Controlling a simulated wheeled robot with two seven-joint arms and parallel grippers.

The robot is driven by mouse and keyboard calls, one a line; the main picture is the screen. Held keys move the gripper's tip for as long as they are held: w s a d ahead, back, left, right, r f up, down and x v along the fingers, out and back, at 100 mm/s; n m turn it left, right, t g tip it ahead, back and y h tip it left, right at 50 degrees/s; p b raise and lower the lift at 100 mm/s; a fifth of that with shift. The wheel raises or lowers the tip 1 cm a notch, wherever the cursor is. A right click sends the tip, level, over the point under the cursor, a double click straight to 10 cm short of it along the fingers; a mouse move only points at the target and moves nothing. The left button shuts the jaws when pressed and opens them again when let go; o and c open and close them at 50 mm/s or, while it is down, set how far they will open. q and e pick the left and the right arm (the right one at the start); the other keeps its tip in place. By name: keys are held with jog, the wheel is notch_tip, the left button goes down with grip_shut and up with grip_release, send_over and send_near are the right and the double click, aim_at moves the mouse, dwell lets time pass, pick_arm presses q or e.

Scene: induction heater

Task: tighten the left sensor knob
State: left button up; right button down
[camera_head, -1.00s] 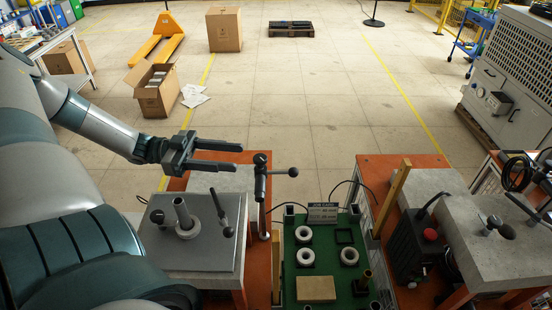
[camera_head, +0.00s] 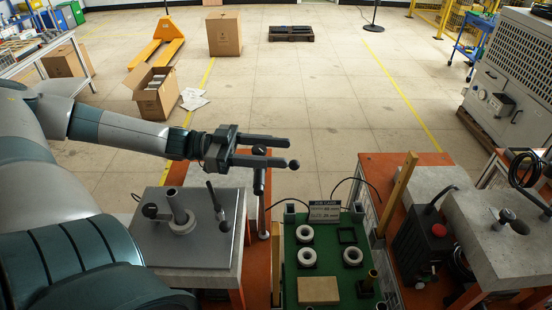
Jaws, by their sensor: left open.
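My left gripper (camera_head: 287,151) is open, its two dark fingers pointing right above the left stand. An upright post (camera_head: 261,205) with a dark top (camera_head: 259,151) stands beside the plate; its top shows between the fingers in the picture. The ball knob (camera_head: 295,164) of its side handle shows at the lower fingertip; whether they touch I cannot tell. On the grey plate (camera_head: 205,250) are a grey spindle (camera_head: 176,205), a lever (camera_head: 215,196) and a black knob (camera_head: 149,210). Which knob is the left sensor knob is not clear. My right gripper is not in view.
A green tray (camera_head: 337,284) with pale rings and a sign (camera_head: 325,212) lies right of the post. A wooden upright (camera_head: 398,192) and a black box with a red button (camera_head: 438,230) stand farther right.

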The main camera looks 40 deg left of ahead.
pick_arm(q)
jog(key=shift+w+d, duration=0.1)
jog(key=shift+d, duration=0.1)
jog(key=c, duration=1.1)
jog(key=shift+o, duration=0.2)
